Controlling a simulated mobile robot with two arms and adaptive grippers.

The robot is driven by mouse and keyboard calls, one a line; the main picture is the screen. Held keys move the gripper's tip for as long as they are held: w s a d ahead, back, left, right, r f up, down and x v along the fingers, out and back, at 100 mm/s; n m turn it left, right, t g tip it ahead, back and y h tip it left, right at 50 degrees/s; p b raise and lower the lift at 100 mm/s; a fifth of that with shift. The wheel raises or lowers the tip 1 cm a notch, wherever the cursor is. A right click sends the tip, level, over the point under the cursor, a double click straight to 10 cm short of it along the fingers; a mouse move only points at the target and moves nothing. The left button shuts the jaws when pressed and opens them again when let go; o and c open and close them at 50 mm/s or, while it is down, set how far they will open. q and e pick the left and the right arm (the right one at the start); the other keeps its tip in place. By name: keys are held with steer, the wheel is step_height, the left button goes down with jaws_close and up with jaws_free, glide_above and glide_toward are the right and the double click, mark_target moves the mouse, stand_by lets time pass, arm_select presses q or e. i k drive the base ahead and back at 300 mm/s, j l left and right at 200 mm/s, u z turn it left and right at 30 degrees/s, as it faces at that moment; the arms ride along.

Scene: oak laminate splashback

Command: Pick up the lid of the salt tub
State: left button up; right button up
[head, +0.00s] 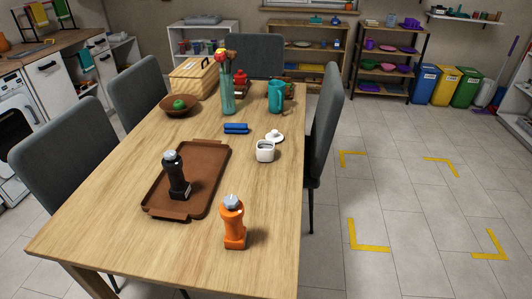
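The small white salt tub (265,153) stands upright on the wooden table, right of the brown tray and near the table's right edge. Its top looks uncovered. A round white lid with a small knob (274,137) is just behind the tub and slightly to the right. It appears to lie on the table; whether it touches the tub I cannot tell. Neither of my grippers is in view.
A brown tray (214,163) holds a black mill (175,176); an orange mill (233,222) stands in front. A blue block-like object (236,128), teal pitcher (275,97) and flower vase (228,95) are near the lid. A grey chair (324,125) stands right.

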mark_target(277, 137)
steer(key=k+u, duration=0.3)
steer(key=k+j+u, duration=0.25)
steer(key=u, duration=0.45)
steer(key=l+u, duration=0.1)
steer(key=u, duration=0.85)
steer(key=k+l+u, duration=0.1)
steer(key=u, duration=0.4)
steer(key=k+l, duration=0.1)
steer(key=l, duration=0.3)
steer(key=k+l, duration=0.1)
steer(key=l, duration=0.3)
steer(key=k+l+u, duration=0.1)
steer(key=l, duration=0.35)
steer(key=k+l, duration=0.1)
steer(key=l, duration=0.3)
steer(key=k+l+u, duration=0.1)
steer(key=l, duration=0.3)
steer(key=k+l, duration=0.1)
steer(key=l, duration=0.3)
